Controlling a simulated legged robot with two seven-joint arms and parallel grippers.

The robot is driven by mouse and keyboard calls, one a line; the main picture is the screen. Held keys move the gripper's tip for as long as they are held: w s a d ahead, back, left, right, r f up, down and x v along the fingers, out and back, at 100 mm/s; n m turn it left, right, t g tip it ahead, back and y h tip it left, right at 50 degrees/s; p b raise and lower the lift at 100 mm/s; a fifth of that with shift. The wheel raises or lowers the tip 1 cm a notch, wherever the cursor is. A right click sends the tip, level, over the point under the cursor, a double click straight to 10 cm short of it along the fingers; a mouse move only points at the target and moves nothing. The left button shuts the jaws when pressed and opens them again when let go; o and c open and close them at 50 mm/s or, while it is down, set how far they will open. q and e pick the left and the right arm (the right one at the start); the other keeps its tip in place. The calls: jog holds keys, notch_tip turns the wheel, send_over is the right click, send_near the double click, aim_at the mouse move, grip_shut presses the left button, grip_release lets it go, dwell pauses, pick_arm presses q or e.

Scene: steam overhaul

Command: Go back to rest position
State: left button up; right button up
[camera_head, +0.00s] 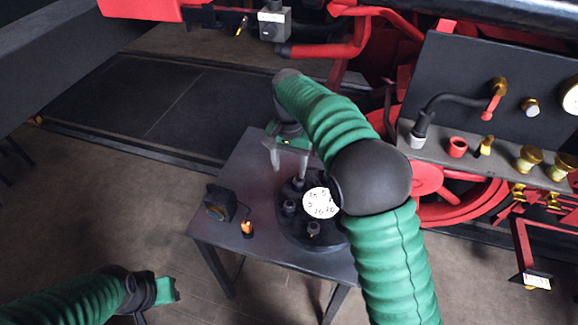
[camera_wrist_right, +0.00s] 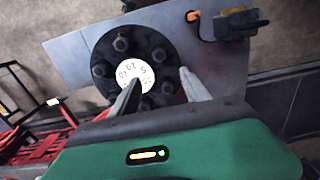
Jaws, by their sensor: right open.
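My right arm reaches over a small grey table (camera_head: 255,165). Its gripper (camera_head: 287,165) is open and empty, with its two fingers apart and pointing down above the table's far part. In the right wrist view the fingers (camera_wrist_right: 160,76) reach over a round dark flange (camera_wrist_right: 103,52) with several bolts and a white numbered disc (camera_wrist_right: 132,75). I cannot tell whether a finger touches it. The flange also shows in the head view (camera_head: 297,232), partly hidden by my arm. My left gripper (camera_head: 155,293) is at the lower left, away from the table; its fingers do not show clearly.
A black box (camera_head: 220,203) and an orange-tipped item (camera_head: 246,228) lie on the table's left side. A panel with valves and gauges (camera_head: 500,90) and red locomotive parts (camera_head: 440,185) stand behind and right. The floor (camera_head: 120,215) left of the table is clear.

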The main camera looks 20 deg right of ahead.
dwell(0.4)
jog(key=s+d+f+n+t, duration=0.1)
jog(key=s+f+n, duration=0.2)
jog(key=s, duration=0.8)
jog(key=s+d+f+n+t, duration=0.1)
jog(key=s+f+n, duration=0.3)
jog(key=s, duration=0.7)
jog(key=shift+s+d+f+t, duration=0.3)
jog(key=shift+d+f, duration=0.3)
jog(key=shift+f, duration=0.2)
